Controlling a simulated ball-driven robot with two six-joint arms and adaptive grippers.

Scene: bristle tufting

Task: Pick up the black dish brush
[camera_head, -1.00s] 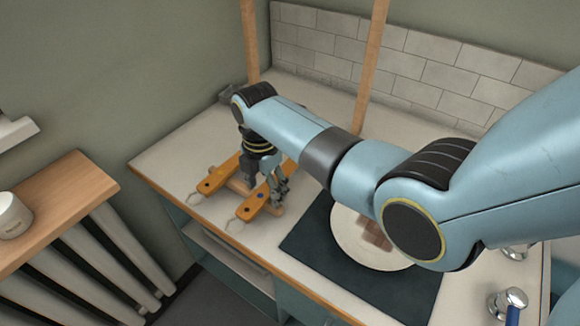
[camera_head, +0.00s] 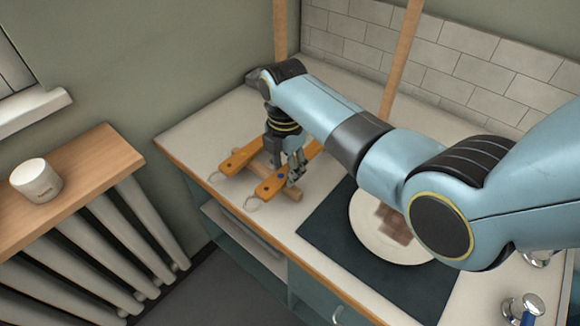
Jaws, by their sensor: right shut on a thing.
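I cannot make out a black dish brush in this view. My right gripper (camera_head: 293,172) points down at the far left part of the counter, over the wooden cross bar and close against the nearer orange handle-like piece (camera_head: 271,187). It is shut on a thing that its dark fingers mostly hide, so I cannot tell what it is. A second orange piece (camera_head: 239,158) lies to its left, with a wire loop at its near end. My left gripper is not in view.
A white plate (camera_head: 368,235) with a blurred brown block (camera_head: 393,225) stands on a dark mat (camera_head: 322,232). Wooden posts (camera_head: 401,55) rise behind my arm. A tap (camera_head: 522,308) is at bottom right. A white cup (camera_head: 36,180) stands on a wooden shelf (camera_head: 95,160) at left.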

